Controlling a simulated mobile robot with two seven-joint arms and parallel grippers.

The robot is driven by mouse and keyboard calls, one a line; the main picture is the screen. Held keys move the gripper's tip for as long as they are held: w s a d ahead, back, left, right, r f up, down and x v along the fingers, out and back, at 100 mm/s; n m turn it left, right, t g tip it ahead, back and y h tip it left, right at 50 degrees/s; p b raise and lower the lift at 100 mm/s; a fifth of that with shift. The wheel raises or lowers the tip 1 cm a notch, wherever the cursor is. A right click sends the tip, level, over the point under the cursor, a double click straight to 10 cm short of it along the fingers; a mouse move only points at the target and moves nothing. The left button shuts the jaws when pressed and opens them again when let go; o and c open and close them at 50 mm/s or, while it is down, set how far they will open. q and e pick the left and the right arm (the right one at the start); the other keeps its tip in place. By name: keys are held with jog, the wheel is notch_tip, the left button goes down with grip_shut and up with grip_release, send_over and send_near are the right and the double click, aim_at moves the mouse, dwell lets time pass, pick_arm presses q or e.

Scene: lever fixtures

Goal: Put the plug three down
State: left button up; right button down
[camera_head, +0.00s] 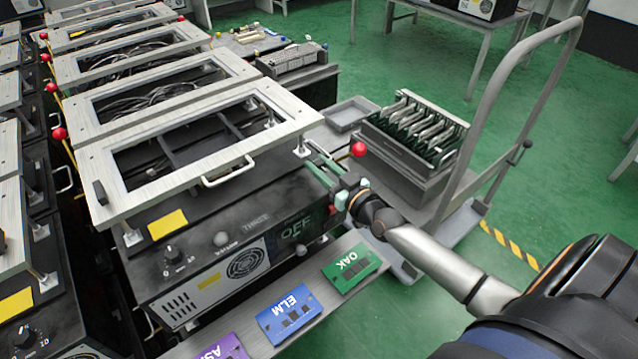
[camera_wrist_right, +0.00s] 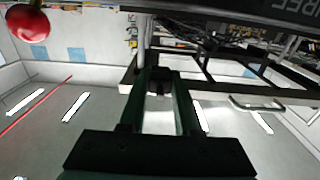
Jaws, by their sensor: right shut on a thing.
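The black unit marked THREE (camera_head: 255,224) stands in front with OFF on its display. A pale metal frame (camera_head: 170,195) is raised above it on posts. My right gripper (camera_head: 313,160) reaches in at the frame's near right corner, its greenish fingers pointing at the unit. In the wrist view my right gripper (camera_wrist_right: 158,76) is shut on a small dark thing (camera_wrist_right: 158,88). It may be the plug, but it is mostly hidden between the fingers. I cannot make out a plug elsewhere. My left gripper is not in view.
A red ball knob (camera_head: 358,149) is close beside my right gripper. Cards marked OAK (camera_head: 351,267) and ELM (camera_head: 290,312) lie on the front ledge. A trolley (camera_head: 462,190) with a rack of boards (camera_head: 415,135) stands to the right. More framed units fill the left.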

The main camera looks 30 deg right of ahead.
jog(key=shift+w+d+f, duration=0.25)
jog(key=shift+w+f, duration=0.25)
jog(key=shift+f, duration=0.15)
jog(key=f+b, duration=0.2)
jog(key=f, duration=0.1)
jog(key=shift+w+d+f, duration=0.2)
jog(key=shift+w, duration=0.15)
jog(key=shift+f+b, duration=0.25)
jog(key=shift+b, duration=0.1)
jog(key=shift+f+b, duration=0.4)
jog(key=shift+f, duration=0.2)
jog(key=c, duration=0.6)
grip_release()
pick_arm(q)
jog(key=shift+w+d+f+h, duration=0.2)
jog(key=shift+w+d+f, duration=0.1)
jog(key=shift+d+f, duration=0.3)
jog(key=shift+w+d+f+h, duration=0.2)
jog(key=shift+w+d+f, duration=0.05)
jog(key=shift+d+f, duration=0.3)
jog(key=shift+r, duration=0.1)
pick_arm(e)
jog(key=shift+r, duration=0.1)
